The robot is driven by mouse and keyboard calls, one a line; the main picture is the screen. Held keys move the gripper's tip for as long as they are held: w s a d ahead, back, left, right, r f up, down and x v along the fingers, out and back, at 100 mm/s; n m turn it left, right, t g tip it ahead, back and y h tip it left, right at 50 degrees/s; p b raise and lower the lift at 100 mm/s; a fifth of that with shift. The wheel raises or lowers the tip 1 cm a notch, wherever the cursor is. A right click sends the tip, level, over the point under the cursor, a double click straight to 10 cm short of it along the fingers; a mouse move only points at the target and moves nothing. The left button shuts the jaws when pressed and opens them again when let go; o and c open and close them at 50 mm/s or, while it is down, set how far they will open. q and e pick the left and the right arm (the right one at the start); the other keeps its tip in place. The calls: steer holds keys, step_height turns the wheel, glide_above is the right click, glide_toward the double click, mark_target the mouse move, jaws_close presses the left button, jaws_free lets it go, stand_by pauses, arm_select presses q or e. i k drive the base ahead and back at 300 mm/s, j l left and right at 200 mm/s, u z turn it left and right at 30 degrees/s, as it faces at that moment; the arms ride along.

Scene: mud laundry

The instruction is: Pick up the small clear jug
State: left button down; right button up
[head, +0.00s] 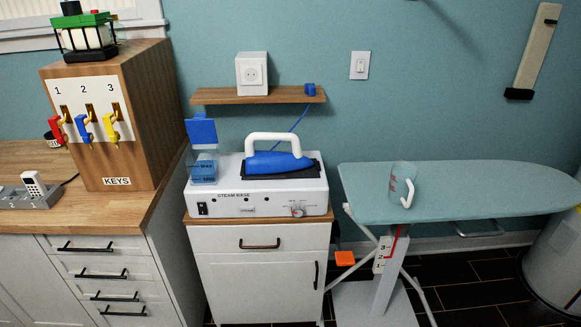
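The small clear jug (401,177) stands at the left end of the ironing board (470,191). It is see-through with red marks on its side. Its white handle (408,194) faces the front right. Neither of my grippers shows in the head view, so nothing is seen near or touching the jug.
A steam base (255,206) with a blue and white iron (278,162) sits on a white cabinet (262,280) left of the board. A wooden key box (150,110) stands on the left counter. The board's middle is clear.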

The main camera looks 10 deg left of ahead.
mark_target(404, 189)
steer(key=i+j, duration=0.25)
steer(key=i+j+z, duration=0.15)
steer(key=j, duration=0.3)
steer(key=i+j, duration=0.35)
steer(key=i+j+z, duration=0.15)
steer(key=j, duration=0.25)
steer(key=i, duration=0.05)
